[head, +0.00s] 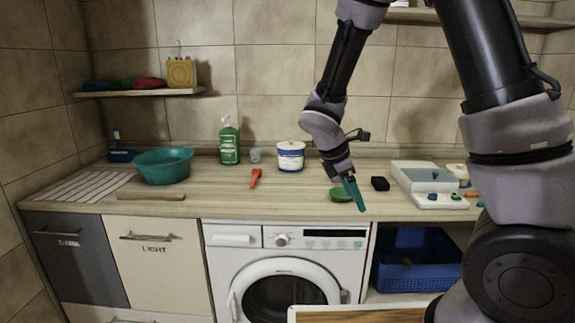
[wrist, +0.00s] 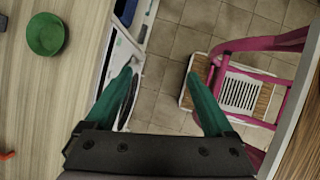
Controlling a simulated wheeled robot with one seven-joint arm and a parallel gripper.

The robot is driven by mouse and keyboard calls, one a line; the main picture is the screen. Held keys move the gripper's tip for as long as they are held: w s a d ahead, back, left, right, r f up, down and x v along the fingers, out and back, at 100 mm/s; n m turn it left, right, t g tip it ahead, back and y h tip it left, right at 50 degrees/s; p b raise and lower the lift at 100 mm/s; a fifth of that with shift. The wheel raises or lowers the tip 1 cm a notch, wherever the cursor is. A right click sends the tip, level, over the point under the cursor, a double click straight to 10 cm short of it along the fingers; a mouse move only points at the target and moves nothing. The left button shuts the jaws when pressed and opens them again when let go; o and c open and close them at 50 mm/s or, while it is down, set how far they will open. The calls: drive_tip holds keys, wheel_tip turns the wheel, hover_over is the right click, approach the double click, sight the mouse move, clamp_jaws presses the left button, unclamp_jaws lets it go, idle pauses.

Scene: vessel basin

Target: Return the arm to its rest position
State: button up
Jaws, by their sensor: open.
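My gripper (head: 354,190) has green fingers and hangs over the front edge of the wooden counter (head: 270,207), beside a small green bowl. In the wrist view my gripper (wrist: 161,82) is open, with its two fingers well apart and nothing between them. Below the fingers are the front of the washing machine and the tiled floor. My arm reaches in from the right side of the head view, bent over the counter.
The green bowl (head: 340,195) stands near the gripper; a black block (head: 380,184) is to its right. A teal basin (head: 164,165), green bottle (head: 229,142) and white tub (head: 291,156) stand on the counter. A pink-framed object (wrist: 268,42) shows in the wrist view.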

drive_tip(key=s+d+r+m+t+y, duration=0.3)
drive_tip(key=s+r+m, duration=0.3)
drive_tip(key=r+m, duration=0.6)
drive_tip(key=s+d+r+m+t+y, duration=0.2)
drive_tip(key=s+d+r+m+y, duration=0.2)
drive_tip(key=s+r+m, duration=0.3)
wheel_tip(320, 180, up, 6)
drive_tip(key=m, duration=0.5)
drive_tip(key=shift+s+d+f+t, duration=0.15)
drive_tip(key=shift+s+d+t, duration=0.05)
drive_tip(key=shift+d+t, duration=0.2)
